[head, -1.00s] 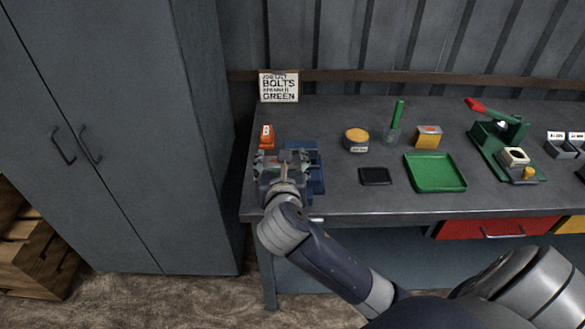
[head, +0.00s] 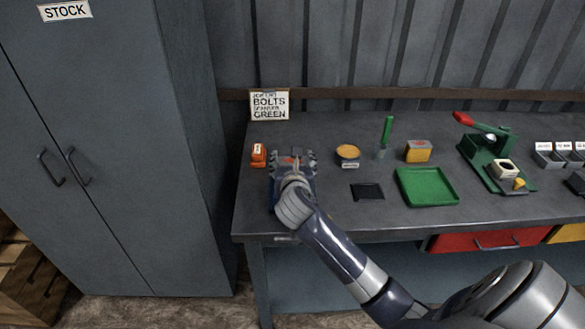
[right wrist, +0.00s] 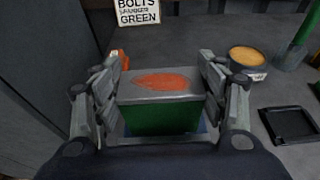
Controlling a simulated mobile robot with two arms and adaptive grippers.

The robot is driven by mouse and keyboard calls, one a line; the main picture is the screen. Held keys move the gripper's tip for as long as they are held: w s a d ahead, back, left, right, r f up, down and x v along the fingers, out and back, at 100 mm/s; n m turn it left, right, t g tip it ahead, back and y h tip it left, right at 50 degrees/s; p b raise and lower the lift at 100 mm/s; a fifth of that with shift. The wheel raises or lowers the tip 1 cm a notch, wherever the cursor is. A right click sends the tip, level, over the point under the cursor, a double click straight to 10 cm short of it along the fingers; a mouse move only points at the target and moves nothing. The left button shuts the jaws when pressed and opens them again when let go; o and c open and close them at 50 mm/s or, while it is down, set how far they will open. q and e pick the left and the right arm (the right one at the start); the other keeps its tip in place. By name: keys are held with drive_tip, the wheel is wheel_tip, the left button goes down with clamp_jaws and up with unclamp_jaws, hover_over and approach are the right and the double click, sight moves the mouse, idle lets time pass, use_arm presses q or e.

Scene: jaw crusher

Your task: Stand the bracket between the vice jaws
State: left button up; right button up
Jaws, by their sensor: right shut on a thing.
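My right gripper (head: 293,160) is over the blue vice (head: 309,187) at the left end of the bench and hides most of it. In the right wrist view, its fingers are shut on the bracket (right wrist: 160,119), which has a grey top with an orange-red patch and a green face. Some blue shows beside and below the bracket there. Whether the bracket touches the vice jaws or its base is hidden. My left gripper is not in view.
An orange labelled block (head: 258,156) stands just left of the vice. A round tin (head: 348,153), a black tray (head: 367,191) and a green tray (head: 427,187) lie to the right. A sign (head: 269,104) stands behind. A grey cabinet (head: 110,150) is close at left.

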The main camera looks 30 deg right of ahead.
drive_tip(key=shift+f, duration=0.85)
drive_tip(key=shift+f, duration=0.1)
drive_tip(key=o, duration=1.6)
drive_tip(key=shift+f, duration=0.1)
drive_tip(key=v, duration=1.2)
drive_tip(key=shift+s, duration=0.1)
